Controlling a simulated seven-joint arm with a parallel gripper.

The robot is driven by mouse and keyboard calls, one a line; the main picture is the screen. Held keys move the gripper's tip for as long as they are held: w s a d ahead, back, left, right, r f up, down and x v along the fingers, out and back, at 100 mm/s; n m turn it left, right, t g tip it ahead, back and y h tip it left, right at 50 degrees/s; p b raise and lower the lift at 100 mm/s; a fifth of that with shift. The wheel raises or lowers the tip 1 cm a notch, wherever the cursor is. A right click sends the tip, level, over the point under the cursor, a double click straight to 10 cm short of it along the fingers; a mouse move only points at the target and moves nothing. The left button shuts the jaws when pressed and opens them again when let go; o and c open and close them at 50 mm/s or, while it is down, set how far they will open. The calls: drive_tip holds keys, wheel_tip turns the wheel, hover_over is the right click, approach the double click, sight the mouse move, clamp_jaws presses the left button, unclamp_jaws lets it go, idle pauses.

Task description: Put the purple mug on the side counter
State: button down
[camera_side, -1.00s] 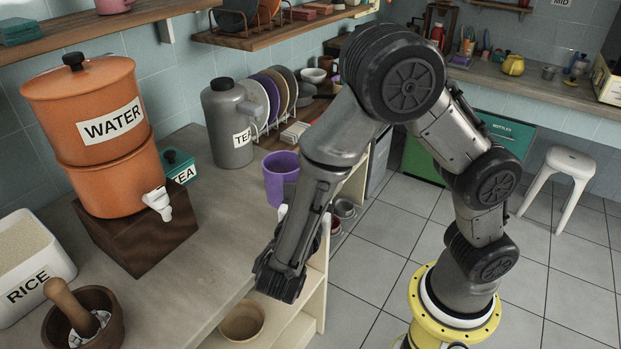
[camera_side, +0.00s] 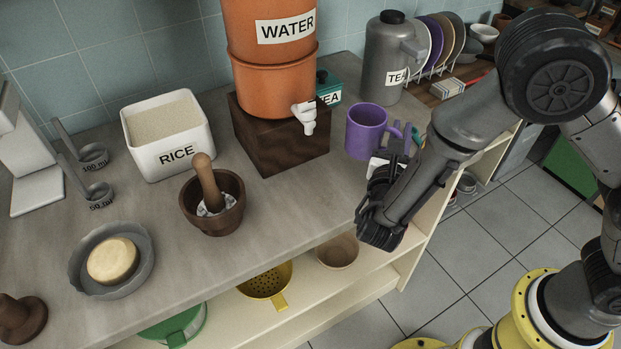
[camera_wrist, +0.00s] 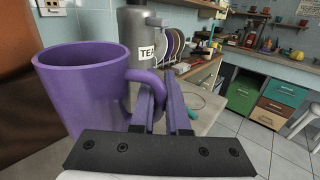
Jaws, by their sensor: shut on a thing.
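The purple mug (camera_side: 366,130) stands upright at the right end of the counter (camera_side: 270,225), near its front edge, in the side view. I cannot tell whether its base touches the counter. It fills the left of the wrist view (camera_wrist: 82,92), with its handle toward my gripper (camera_wrist: 164,95). My gripper is shut on the mug's handle, with one finger on each side of it. In the side view my gripper (camera_side: 397,148) is at the mug's right side and partly hidden by my arm.
The orange water dispenser (camera_side: 272,85) on its wooden block stands left of the mug. A grey tea jug (camera_side: 388,62) and a plate rack (camera_side: 448,50) stand behind. A mortar (camera_side: 213,215) and a rice bin (camera_side: 168,145) are further left. A far counter (camera_wrist: 270,62) shows across the floor.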

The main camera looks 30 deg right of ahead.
sight(351, 138)
drive_tip(key=w+a+f+n+t+y, duration=0.1)
drive_tip(key=w, duration=0.1)
drive_tip(key=w+a+f+n+t+y, duration=0.1)
drive_tip(key=w+a, duration=0.1)
drive_tip(key=w+a+f+n+y, duration=0.1)
drive_tip(key=w, duration=0.1)
drive_tip(key=shift+a+f+t+y, duration=0.1)
drive_tip(key=shift+a+t+y, duration=0.1)
drive_tip(key=shift+t+y, duration=0.15)
drive_tip(key=shift+w+a, duration=0.2)
drive_tip(key=shift+a, duration=1)
drive_tip(key=shift+w+a+f, duration=0.1)
drive_tip(key=shift+a, duration=0.55)
drive_tip(key=shift+a+f, duration=0.15)
drive_tip(key=shift+f, duration=2.35)
drive_tip(key=shift+f, duration=0.1)
drive_tip(key=c, duration=0.9)
unclamp_jaws()
